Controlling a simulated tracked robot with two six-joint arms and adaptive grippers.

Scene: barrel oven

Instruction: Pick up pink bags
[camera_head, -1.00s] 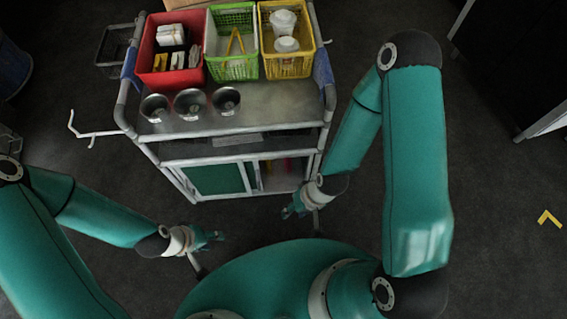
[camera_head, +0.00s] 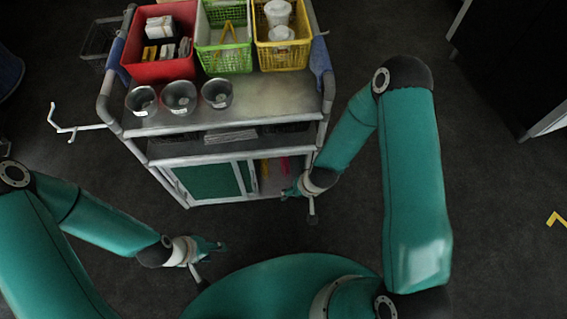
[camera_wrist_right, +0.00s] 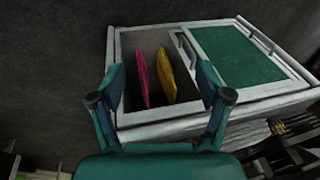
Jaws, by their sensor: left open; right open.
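A thin pink bag (camera_wrist_right: 142,78) stands upright in the open compartment of the cart's lower cabinet, beside a yellow one (camera_wrist_right: 165,76). In the head view the pink bag (camera_head: 265,170) is a small strip behind the opening. My right gripper (camera_head: 290,191) is open in front of the cabinet's right side. In the right wrist view its fingers (camera_wrist_right: 160,76) appear spread to either side of both bags, touching neither as far as I can tell. My left gripper (camera_head: 216,247) is open and empty, lower left of the cart, away from the bags.
The cart's green panel (camera_head: 208,181) covers the cabinet's left half. Metal cups (camera_head: 179,98) and red (camera_head: 160,68), green (camera_head: 223,60) and yellow (camera_head: 283,57) baskets stand on top. A white hook bar (camera_head: 75,129) sticks out left. The dark floor at right is mostly clear.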

